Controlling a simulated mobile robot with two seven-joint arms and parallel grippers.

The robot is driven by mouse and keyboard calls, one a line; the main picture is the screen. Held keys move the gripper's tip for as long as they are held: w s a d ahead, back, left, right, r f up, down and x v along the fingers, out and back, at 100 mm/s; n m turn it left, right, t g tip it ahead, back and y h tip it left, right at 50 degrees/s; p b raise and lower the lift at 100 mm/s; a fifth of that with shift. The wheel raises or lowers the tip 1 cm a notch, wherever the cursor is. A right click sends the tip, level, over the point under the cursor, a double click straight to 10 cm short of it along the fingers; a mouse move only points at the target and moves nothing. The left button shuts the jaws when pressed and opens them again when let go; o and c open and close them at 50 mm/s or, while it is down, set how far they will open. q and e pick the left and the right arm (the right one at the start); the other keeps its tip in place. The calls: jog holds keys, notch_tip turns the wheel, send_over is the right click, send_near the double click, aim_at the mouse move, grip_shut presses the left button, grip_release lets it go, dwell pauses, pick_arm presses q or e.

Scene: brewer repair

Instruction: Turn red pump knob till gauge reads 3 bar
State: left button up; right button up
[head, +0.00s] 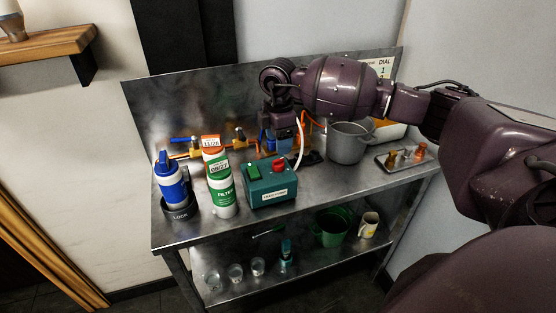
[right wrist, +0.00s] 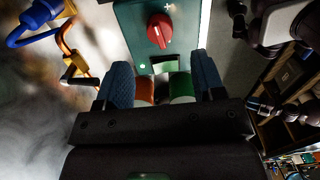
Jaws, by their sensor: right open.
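The red pump knob (head: 278,164) sits on top of a teal pump box (head: 271,188), beside a green switch (head: 253,171). In the right wrist view the knob (right wrist: 160,29) shows clearly on the box face, with a white mark next to it. My right gripper (head: 279,147) hangs just above and behind the knob in the head view. In the right wrist view its blue-padded fingers (right wrist: 163,82) are spread apart, and the knob lies beyond their tips, not between them. I cannot make out a gauge or its reading. My left gripper is not in view.
Green-and-white filter canisters (head: 222,192) and a blue bottle (head: 170,178) stand left of the box. A grey pot (head: 347,143) and a small tray (head: 384,166) stand to the right. Orange pipes with blue handles (head: 184,148) run behind. The bench front (head: 300,208) is clear.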

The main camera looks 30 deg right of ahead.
aim_at(278, 160)
notch_tip(278, 160, down, 7)
jog(key=shift+f, duration=0.15)
dwell(0.4)
jog(key=c, duration=0.9)
jog(key=shift+c, duration=0.2)
jog(key=shift+n, duration=0.3)
